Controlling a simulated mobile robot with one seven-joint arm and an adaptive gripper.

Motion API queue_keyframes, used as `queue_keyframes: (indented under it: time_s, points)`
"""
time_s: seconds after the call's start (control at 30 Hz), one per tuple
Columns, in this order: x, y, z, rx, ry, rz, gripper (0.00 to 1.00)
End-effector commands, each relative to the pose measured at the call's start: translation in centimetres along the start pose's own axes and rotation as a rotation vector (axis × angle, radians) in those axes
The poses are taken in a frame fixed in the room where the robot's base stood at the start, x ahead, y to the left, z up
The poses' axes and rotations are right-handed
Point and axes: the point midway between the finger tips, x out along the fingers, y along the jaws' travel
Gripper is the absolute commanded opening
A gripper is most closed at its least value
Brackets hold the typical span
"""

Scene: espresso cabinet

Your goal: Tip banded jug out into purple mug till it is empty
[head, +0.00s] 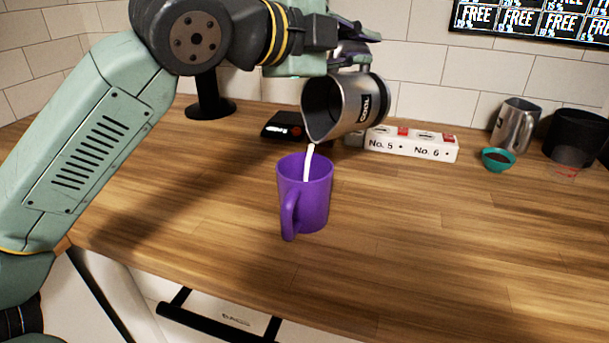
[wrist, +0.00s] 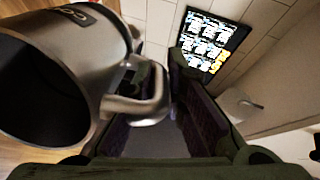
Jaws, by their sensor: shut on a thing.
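The banded jug (head: 352,108), steel with a dark band, is tilted with its spout down to the left above the purple mug (head: 318,200). A thin white stream (head: 309,160) runs from the spout into the mug. The mug stands upright on the wooden counter, its handle toward the front. My gripper (head: 352,52) is behind and above the jug. In the wrist view my gripper (wrist: 165,110) is shut on the handle of the jug (wrist: 85,55), whose dark mouth faces left. The liquid left inside the jug cannot be seen.
A white box marked No. 5 and No. 6 (head: 412,143) and a small black device (head: 283,126) are behind the mug. Another steel jug (head: 514,125), a teal bowl (head: 497,160) and a black container (head: 577,137) stand at right. The front right counter (head: 450,240) is clear.

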Motion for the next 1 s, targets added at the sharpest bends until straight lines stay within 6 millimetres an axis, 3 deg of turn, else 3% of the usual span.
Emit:
queue_keyframes:
  time_s: [0.13,0.2,0.37,0.5,0.77,1.0]
  points:
    - [-0.8,0.2,0.1,0.0,0.01,-0.045,0.0]
    - [-0.6,-0.8,-0.2,0.001,0.006,-0.023,0.0]
    - [2.3,-0.9,-0.3,0.001,-0.024,0.108,0.0]
    - [4.8,0.9,0.2,0.003,-0.075,0.286,0.0]
    - [5.4,2.1,0.6,0.002,-0.088,0.345,0.0]
    - [7.2,3.6,1.0,0.01,-0.132,0.524,0.0]
